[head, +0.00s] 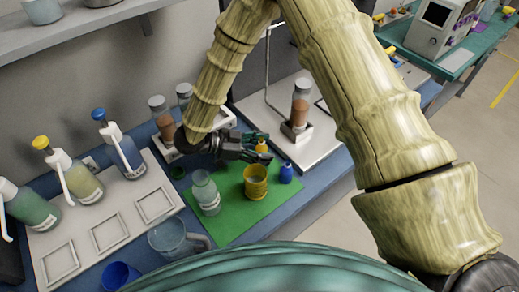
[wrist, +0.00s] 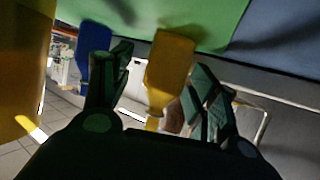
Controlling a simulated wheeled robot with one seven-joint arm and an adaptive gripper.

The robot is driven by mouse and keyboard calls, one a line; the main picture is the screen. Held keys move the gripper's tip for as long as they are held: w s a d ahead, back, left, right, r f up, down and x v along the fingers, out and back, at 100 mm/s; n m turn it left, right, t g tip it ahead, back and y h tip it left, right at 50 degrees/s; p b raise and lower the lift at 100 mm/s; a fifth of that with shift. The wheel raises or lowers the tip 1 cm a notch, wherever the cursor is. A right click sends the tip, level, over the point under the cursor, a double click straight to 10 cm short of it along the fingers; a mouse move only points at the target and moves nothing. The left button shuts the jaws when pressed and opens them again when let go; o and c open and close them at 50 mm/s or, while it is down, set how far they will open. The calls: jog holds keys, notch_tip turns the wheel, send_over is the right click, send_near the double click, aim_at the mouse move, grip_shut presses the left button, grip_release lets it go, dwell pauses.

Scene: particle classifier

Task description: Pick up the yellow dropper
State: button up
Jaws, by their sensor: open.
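The yellow dropper (head: 262,147) stands near the back right of the green mat (head: 222,226). In the wrist view the yellow dropper (wrist: 171,62) shows between the two fingers of my gripper (wrist: 160,68), with gaps visible on both sides. My gripper (head: 258,147) is open in the head view, low over the mat, with its fingers around the yellow dropper. The fingers hide part of the dropper there. I cannot tell whether either finger touches it.
A blue dropper (head: 286,173) and a yellow cup (head: 255,183) stand close by on the mat. A clear bottle (head: 205,192) is to their left. A ring stand (head: 295,128) with a brown-filled bottle (head: 300,103) is behind. Pump bottles stand at left.

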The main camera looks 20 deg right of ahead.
jog(key=c, duration=1.1)
jog(key=shift+r, duration=0.2)
jog(key=shift+c, duration=0.2)
jog(key=shift+r+b, duration=0.8)
jog(key=shift+r, duration=3.8)
jog(key=shift+r, duration=0.15)
